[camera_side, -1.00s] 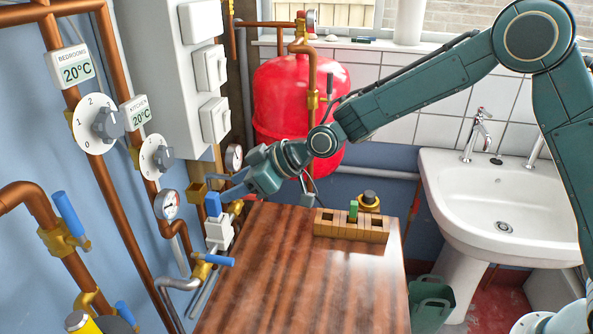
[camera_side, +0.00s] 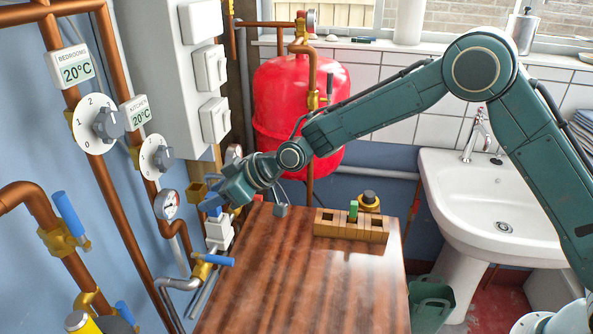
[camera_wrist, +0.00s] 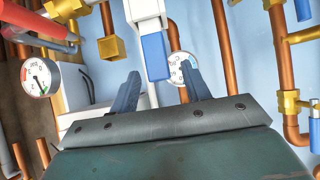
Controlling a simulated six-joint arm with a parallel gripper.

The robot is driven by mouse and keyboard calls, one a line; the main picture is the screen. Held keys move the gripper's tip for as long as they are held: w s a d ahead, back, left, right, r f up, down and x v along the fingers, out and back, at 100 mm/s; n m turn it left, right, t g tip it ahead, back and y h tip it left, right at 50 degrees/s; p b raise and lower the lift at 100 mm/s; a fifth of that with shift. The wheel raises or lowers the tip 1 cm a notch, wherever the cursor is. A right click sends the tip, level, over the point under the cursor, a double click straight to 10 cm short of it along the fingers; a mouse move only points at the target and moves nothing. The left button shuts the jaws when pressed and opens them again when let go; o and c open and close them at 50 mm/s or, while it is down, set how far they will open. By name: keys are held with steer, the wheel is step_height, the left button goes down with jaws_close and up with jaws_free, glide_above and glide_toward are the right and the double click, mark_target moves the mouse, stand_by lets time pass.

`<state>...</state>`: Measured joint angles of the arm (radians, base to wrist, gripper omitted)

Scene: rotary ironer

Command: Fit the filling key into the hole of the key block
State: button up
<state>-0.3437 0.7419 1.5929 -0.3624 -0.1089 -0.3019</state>
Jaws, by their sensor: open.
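A blue piece, which looks like the filling key (camera_wrist: 156,56), meets a white block, likely the key block (camera_side: 218,231), on the pipework left of the table. The white block also shows at the top of the wrist view (camera_wrist: 145,12). How deep the blue piece sits, and the hole itself, cannot be seen. My gripper (camera_side: 212,201) is at the blue piece and partly hides it in the side view. In the wrist view its two fingers (camera_wrist: 162,70) are spread, with the blue piece in line between them. I cannot tell whether they touch it.
A wooden block (camera_side: 350,228) with square holes and a green piece (camera_side: 353,210) stands on the table (camera_side: 300,275). Copper pipes, a brass square fitting (camera_wrist: 111,48) and gauges (camera_wrist: 40,79) crowd the gripper. The table's front is clear.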

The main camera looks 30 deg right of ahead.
steer(key=shift+w+a+f, duration=0.4)
steer(key=shift+a, duration=0.05)
jaws_close()
stand_by(0.3)
